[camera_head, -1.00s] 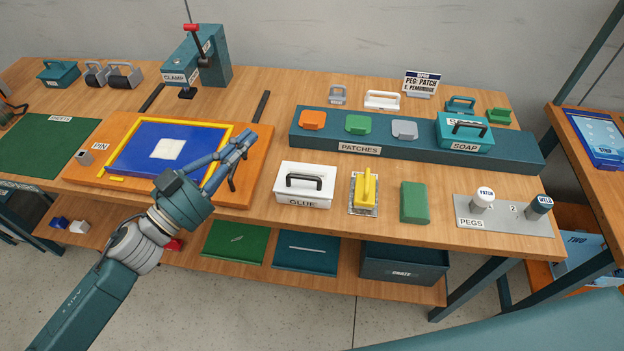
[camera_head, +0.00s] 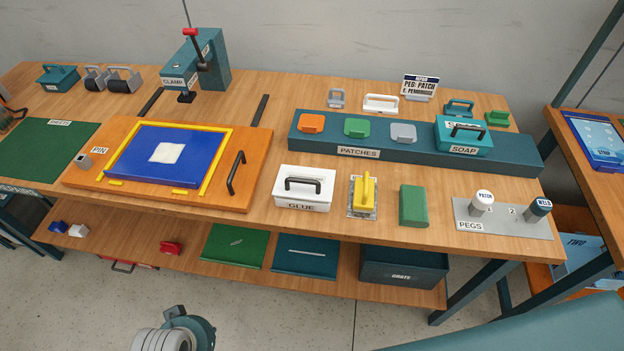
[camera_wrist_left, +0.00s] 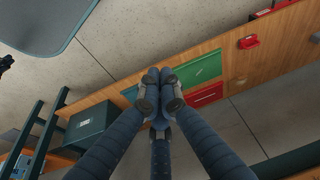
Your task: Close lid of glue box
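The glue box (camera_head: 304,202) is a white box labelled GLUE on the front middle of the workbench in the head view. Its white lid with a black bar handle (camera_head: 303,184) lies flat on top, and no gap shows between lid and box. My left gripper (camera_wrist_left: 160,82) shows in the left wrist view with its fingertips together and nothing visible between them. In the head view only part of my left wrist shows at the bottom edge, well in front of the bench and apart from the box. My right gripper is out of view.
The orange board (camera_head: 246,192) with a blue pad lies left of the box. A yellow-handled tool (camera_head: 365,192) and a green block (camera_head: 413,205) stand to its right. The patches rack (camera_head: 420,150) is behind. A lower shelf holds trays and a crate (camera_head: 403,268).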

